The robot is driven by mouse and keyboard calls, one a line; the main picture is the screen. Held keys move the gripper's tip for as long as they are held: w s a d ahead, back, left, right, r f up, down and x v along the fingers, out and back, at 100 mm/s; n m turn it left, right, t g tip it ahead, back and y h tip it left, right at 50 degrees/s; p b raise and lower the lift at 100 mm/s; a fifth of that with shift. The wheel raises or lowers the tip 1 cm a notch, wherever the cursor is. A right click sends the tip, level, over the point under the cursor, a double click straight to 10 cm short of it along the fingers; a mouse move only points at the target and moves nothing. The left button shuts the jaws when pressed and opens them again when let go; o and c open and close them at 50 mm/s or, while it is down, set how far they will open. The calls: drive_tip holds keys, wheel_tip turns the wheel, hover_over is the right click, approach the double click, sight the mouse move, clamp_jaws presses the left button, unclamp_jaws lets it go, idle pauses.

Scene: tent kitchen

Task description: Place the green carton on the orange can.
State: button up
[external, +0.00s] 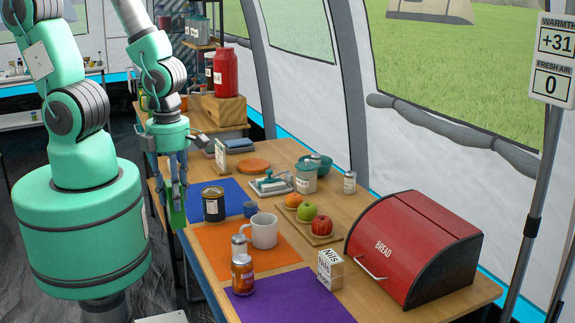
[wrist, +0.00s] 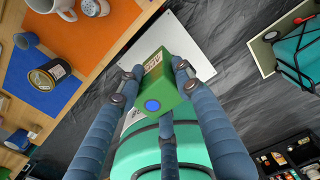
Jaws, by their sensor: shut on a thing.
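The green carton (wrist: 146,107) with a blue round cap is held between the fingers of my gripper (wrist: 152,80) in the wrist view. In the external view the carton (external: 177,213) hangs below my gripper (external: 175,188), beside the table's left edge. My gripper is shut on it. The orange can (external: 242,277), with a pale label, stands upright near the front of the table, at the border of the orange and purple mats. It is apart from my gripper, toward the front right.
A dark can (external: 213,205), a white mug (external: 264,231), a blue cup (external: 250,209) and a shaker (external: 239,247) stand near the orange can. The purple mat (external: 300,300) has free room.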

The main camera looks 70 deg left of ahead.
drive_tip(key=shift+s+a+f, duration=0.1)
drive_tip(key=shift+s+f, duration=0.05)
drive_tip(key=shift+f, duration=1.3)
drive_tip(key=w+d+b, duration=0.1)
drive_tip(key=w+d, duration=0.3)
drive_tip(key=w, duration=0.3)
drive_tip(key=w+d+f+b, duration=0.1)
drive_tip(key=w+d, duration=0.3)
drive_tip(key=w, duration=0.2)
drive_tip(key=shift+w+d+f, duration=0.2)
drive_tip(key=shift+w+d, duration=0.15)
drive_tip(key=shift+w, duration=0.05)
drive_tip(key=shift+f+b, duration=0.4)
drive_tip(key=shift+f, duration=1.4)
drive_tip(key=shift+f, duration=0.1)
drive_tip(key=o, duration=1.3)
